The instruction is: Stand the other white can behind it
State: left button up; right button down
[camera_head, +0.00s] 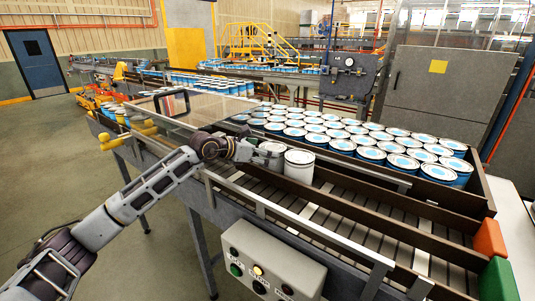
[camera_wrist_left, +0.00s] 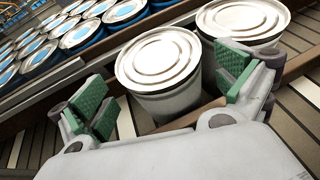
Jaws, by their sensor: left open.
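Two white cans stand upright close together on the roller lane. The farther white can (camera_head: 272,149) is at my left gripper (camera_head: 258,151). The nearer white can (camera_head: 299,165) stands to its right. In the left wrist view, the white can (camera_wrist_left: 162,75) lies between the green-padded fingers of my open left gripper (camera_wrist_left: 165,92), with a gap visible on its left side. The other white can (camera_wrist_left: 245,20) stands just beyond the right finger, which partly covers it. My right gripper is not in view.
A dark rail separates the lane from many blue-sided cans (camera_head: 370,152) with white lids. The rollers (camera_head: 365,220) to the right of the cans are clear. A control box (camera_head: 272,265) hangs at the front. Orange (camera_head: 489,238) and green (camera_head: 497,280) blocks sit at the right end.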

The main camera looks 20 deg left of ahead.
pick_arm(q)
jog(key=v, duration=0.2)
jog(key=shift+s+a, duration=0.25)
jog(key=b+v, duration=0.2)
jog(key=v, duration=0.5)
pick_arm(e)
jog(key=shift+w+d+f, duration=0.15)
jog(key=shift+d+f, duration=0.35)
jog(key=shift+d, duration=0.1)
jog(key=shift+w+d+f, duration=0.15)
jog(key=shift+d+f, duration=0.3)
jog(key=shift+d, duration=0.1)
pick_arm(q)
jog(key=shift+s+r, duration=0.15)
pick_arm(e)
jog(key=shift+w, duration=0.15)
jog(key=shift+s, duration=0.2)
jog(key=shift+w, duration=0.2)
